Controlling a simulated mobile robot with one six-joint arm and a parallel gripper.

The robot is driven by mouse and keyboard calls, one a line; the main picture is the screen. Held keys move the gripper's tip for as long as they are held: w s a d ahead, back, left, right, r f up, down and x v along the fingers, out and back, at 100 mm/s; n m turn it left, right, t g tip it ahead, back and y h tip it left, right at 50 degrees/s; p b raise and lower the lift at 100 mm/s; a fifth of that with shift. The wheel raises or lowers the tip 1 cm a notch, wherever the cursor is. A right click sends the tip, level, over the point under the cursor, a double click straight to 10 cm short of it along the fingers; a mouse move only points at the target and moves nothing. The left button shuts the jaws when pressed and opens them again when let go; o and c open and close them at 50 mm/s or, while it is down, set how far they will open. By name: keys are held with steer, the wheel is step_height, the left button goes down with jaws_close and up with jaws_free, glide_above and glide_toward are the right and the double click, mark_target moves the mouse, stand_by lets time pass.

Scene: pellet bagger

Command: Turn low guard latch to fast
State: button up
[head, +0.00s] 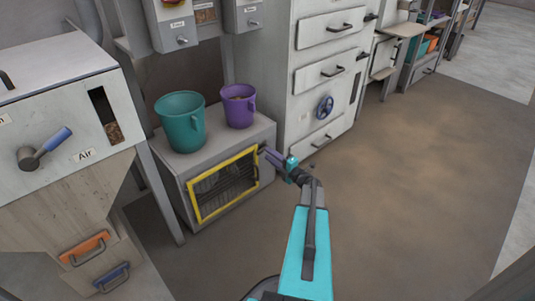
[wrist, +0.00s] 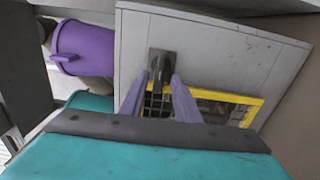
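The low guard (head: 224,184) is a yellow-framed mesh panel on the front of a grey box low on the floor; its yellow frame also shows in the wrist view (wrist: 238,97). The latch (wrist: 162,64) is a dark plate with a short lever beside the frame. My gripper (head: 268,153) is at the guard's upper right corner and hides most of the latch in the head view. In the wrist view my gripper's purple fingers (wrist: 161,82) stand apart, with the lever between their tips. A gap shows by the right finger; contact on the left is unclear.
A teal bucket (head: 180,122) and a purple bucket (head: 238,105) stand on top of the grey box. A grey drawer cabinet (head: 321,80) with a blue handwheel (head: 325,108) stands just right of it. The brown floor (head: 420,170) to the right is clear.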

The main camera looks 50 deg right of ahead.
steer(key=s+p, duration=0.2)
steer(key=s, duration=0.9)
steer(key=shift+a+p, duration=0.3)
steer(key=shift+a, duration=0.1)
steer(key=w+a+m+g+h+p, duration=0.5)
steer(key=w+a+m+p, duration=0.1)
steer(key=w+m+p, duration=0.25)
steer(key=s+a+f+m+g+p, duration=0.25)
steer(key=a+m+g+p, duration=0.45)
steer(key=a, duration=0.7)
steer(key=s+a+g+y+p, duration=0.25)
steer(key=s+a+p, duration=0.2)
steer(key=a, duration=0.45)
steer(key=s+a+g+y+p, duration=0.1)
steer(key=s+a+g+p, duration=0.25)
steer(key=s+a, duration=0.4)
steer(key=s+a+r+m+g+y+p, duration=0.1)
steer(key=s+a+r+g+p, duration=0.1)
steer(key=s+a, duration=0.5)
steer(key=s+a+r+m+g+y+p, duration=0.1)
steer(key=s+a+r+g+p, duration=0.2)
steer(key=s+a+r, duration=0.3)
steer(key=s+a+p, duration=0.1)
steer(key=a, duration=0.3)
steer(key=shift+s+y, duration=0.3)
steer(key=shift+y, duration=0.05)
